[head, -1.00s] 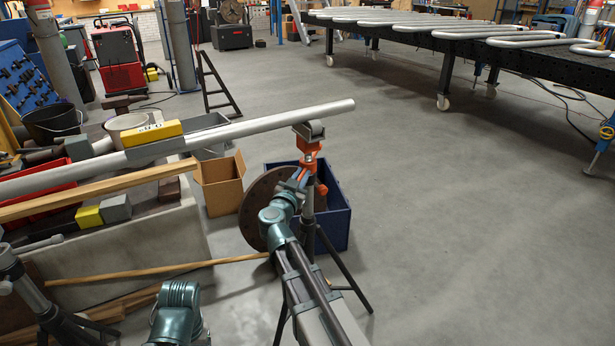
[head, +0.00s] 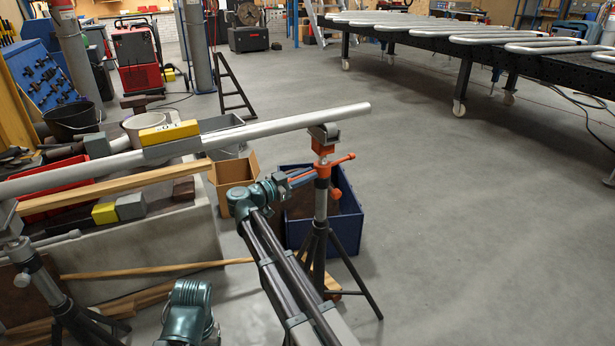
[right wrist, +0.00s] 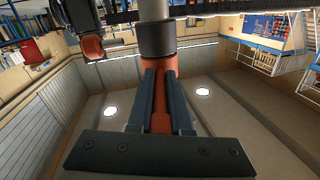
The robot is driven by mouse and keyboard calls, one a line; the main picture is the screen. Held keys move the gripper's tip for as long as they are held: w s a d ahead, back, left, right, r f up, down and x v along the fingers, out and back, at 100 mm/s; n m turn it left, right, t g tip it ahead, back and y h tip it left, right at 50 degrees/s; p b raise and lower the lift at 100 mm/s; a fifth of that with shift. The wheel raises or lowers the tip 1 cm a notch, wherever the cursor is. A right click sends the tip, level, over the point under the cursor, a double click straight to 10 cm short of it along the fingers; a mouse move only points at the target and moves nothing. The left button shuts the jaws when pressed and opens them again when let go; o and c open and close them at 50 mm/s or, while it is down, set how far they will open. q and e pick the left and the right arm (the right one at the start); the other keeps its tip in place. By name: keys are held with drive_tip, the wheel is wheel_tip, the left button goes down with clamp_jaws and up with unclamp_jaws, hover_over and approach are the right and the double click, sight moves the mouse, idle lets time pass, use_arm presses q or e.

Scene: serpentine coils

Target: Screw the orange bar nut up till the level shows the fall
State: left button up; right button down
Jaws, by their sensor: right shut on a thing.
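The orange bar nut (head: 322,168) sits on the upright stand under the right end of the long grey pipe (head: 270,127). A saddle head (head: 324,136) on the stand is under the pipe. My right gripper (head: 301,179) is shut on one arm of the nut; the other arm points right. In the right wrist view the two fingers (right wrist: 163,105) close around the orange bar (right wrist: 161,115), below a dark collar. The yellow level (head: 168,132) lies along the pipe; its bubble is too small to read. My left gripper is out of view.
A blue bin (head: 345,228) stands behind the stand's legs, beside a cardboard box (head: 230,172). A second stand (head: 45,285) is at the left. Timber (head: 110,190) and a concrete trough (head: 150,247) lie below the pipe.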

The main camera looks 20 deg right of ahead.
drive_tip(key=shift+w, duration=0.1)
idle(0.3)
drive_tip(key=c, duration=0.8)
unclamp_jaws()
drive_tip(key=shift+d, duration=0.1)
drive_tip(key=shift+c, duration=0.2)
drive_tip(key=v, duration=1.4)
